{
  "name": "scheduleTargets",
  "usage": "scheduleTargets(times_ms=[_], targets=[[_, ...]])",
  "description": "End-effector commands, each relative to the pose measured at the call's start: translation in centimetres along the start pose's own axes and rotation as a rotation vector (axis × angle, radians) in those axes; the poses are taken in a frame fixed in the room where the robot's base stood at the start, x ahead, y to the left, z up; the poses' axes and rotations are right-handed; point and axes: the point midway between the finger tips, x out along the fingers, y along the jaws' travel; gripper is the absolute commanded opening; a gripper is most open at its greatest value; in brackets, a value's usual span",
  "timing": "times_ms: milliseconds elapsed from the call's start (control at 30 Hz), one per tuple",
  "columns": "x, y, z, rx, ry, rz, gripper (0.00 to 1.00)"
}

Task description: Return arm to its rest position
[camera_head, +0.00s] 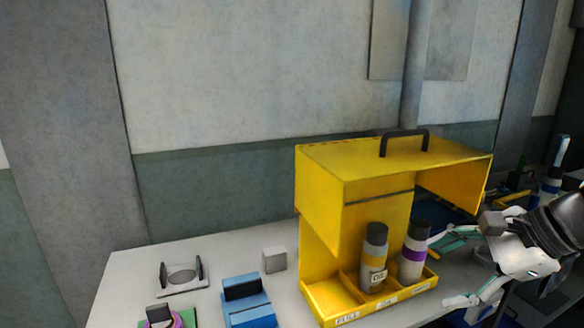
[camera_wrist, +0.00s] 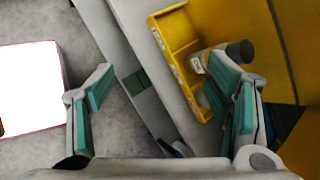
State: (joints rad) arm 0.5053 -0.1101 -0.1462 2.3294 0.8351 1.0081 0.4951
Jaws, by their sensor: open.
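My gripper (camera_head: 440,271) is at the right in the head view, beside the open front of the yellow cabinet (camera_head: 320,185). Its fingers are spread wide and nothing is held between them; the wrist view also shows them apart (camera_wrist: 160,65). In the wrist view, a dark bottle cap (camera_wrist: 240,52) shows behind the right finger.
The white table (camera_head: 125,275) also holds a grey block (camera_head: 274,260), a blue fixture (camera_head: 247,300), a white holder (camera_head: 183,279) and a green-based fixture at the front left. A bottle and other items stand at the far right. Space above the table's left is clear.

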Motion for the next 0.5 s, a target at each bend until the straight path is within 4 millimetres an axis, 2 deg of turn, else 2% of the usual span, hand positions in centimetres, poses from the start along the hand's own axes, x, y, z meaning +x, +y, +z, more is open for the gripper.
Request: scheduleTargets(times_ms=[33,100,200,400,500], targets=[[-0.1,1.3,2.3,-0.159,0.019,0.045,0.72],[-0.3,3.4,4.4,-0.378,0.051,0.112,0.72],[-1.0,6.2,6.5,-0.689,0.101,0.201,0.72],[-2.9,10.4,8.3,-1.273,0.22,0.344,0.72],[-3.9,11.4,8.4,-1.488,0.277,0.393,0.72]])
